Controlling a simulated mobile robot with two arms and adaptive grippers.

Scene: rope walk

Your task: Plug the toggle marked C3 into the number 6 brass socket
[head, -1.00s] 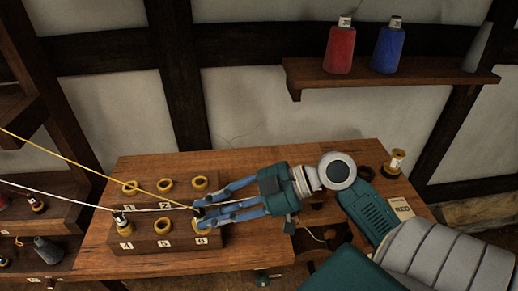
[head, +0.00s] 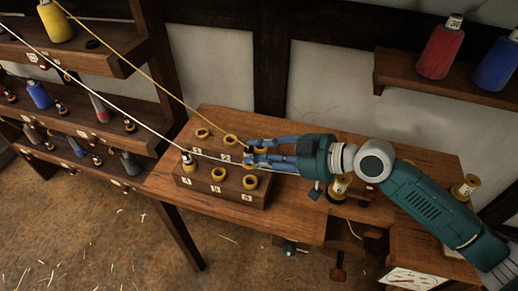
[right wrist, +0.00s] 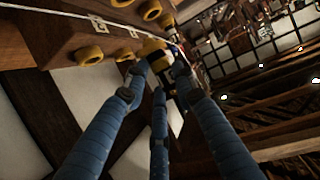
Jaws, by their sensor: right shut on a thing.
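My right gripper (head: 250,152) is shut on a small dark toggle (head: 246,156) above the wooden socket block. The yellow rope runs from the upper left to this toggle. Its marking cannot be read. The number 6 brass socket (head: 250,182) is at the front right of the block, an open ring just below the gripper in the picture, apart from the toggle. The right wrist view shows the fingertips (right wrist: 162,65) closed around the toggle, partly hiding it. My left gripper is out of view.
The block (head: 225,197) has other brass sockets, including number 5 (head: 218,174). A toggle (head: 189,160) stands in number 4. A white rope (head: 110,98) crosses the block. Racks of spools stand left. Red (head: 440,48) and blue (head: 497,65) spools sit on the right shelf.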

